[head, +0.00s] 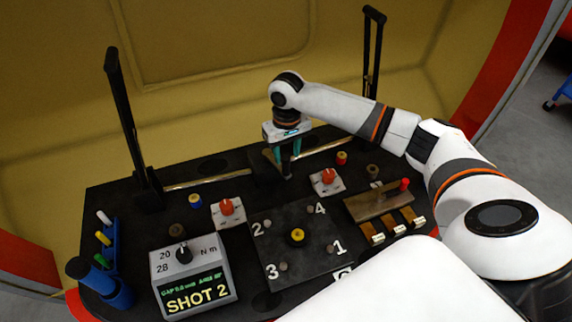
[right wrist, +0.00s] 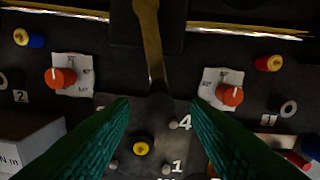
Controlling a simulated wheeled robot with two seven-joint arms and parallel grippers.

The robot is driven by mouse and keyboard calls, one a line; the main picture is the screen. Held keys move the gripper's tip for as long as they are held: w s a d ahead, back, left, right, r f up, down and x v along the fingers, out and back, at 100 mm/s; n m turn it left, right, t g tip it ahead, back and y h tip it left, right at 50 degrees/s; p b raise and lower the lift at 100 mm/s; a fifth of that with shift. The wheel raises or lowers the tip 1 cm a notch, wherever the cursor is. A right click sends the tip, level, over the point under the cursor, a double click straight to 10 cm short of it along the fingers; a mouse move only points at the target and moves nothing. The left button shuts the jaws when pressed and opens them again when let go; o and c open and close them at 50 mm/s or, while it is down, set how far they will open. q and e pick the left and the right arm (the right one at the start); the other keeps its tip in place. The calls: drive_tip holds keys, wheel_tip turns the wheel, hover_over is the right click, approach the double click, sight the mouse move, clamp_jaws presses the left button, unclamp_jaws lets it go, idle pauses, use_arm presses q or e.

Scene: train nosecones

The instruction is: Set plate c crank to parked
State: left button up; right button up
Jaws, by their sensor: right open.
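A dark plate (head: 265,225) bears the numbers 1 to 4 and a yellow knob (head: 297,235); a partly hidden white letter, perhaps C, shows at its front edge. I cannot tell for sure which part is the plate c crank. In the right wrist view a brass arm (right wrist: 149,35) runs down to a dark rounded end (right wrist: 160,104). Two red-orange knobs on white cards, a left one (head: 226,207) and a right one (head: 328,177), stand behind the plate. My right gripper (head: 286,174) is open behind the plate, its green fingers pointing down on either side of the brass arm's dark end.
A grey box with a dial (head: 188,275) reading SHOT 2 stands front left. Blue holders (head: 108,245) with coloured pieces are at the left edge. A brass block (head: 378,204) with a red knob is at the right. Black posts (head: 128,120) rise behind.

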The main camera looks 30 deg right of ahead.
sight(287, 165)
wheel_tip(287, 165, down, 6)
drive_tip(key=shift+r, duration=0.1)
clamp_jaws()
idle(0.4)
